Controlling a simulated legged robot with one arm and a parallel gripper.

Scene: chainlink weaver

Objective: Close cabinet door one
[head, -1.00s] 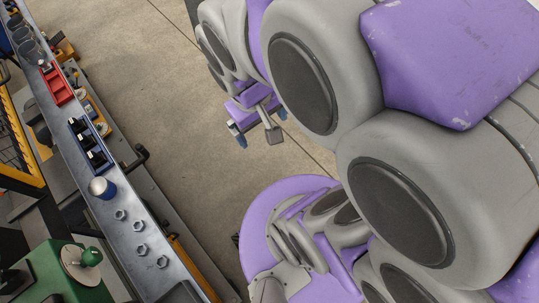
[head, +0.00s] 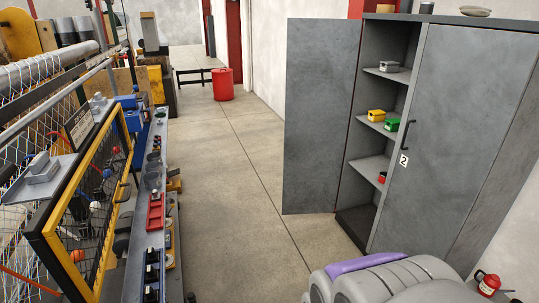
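A grey metal cabinet (head: 466,130) stands at the right in the head view. Its left door (head: 322,115) is swung wide open, with a flat grey face and no visible number or handle. The right door (head: 455,120) is shut and has a dark handle and a label "2" (head: 404,160). The open left half shows shelves with a grey box (head: 389,66), a yellow box (head: 377,115), a green box (head: 392,124) and a small red item (head: 382,178). My gripper is not in view; only a grey and purple part of my arm shows at the bottom right.
The concrete floor (head: 228,180) between bench and cabinet is clear. A red bin (head: 223,84) stands farther back. A red canister (head: 488,284) is at the bottom right.

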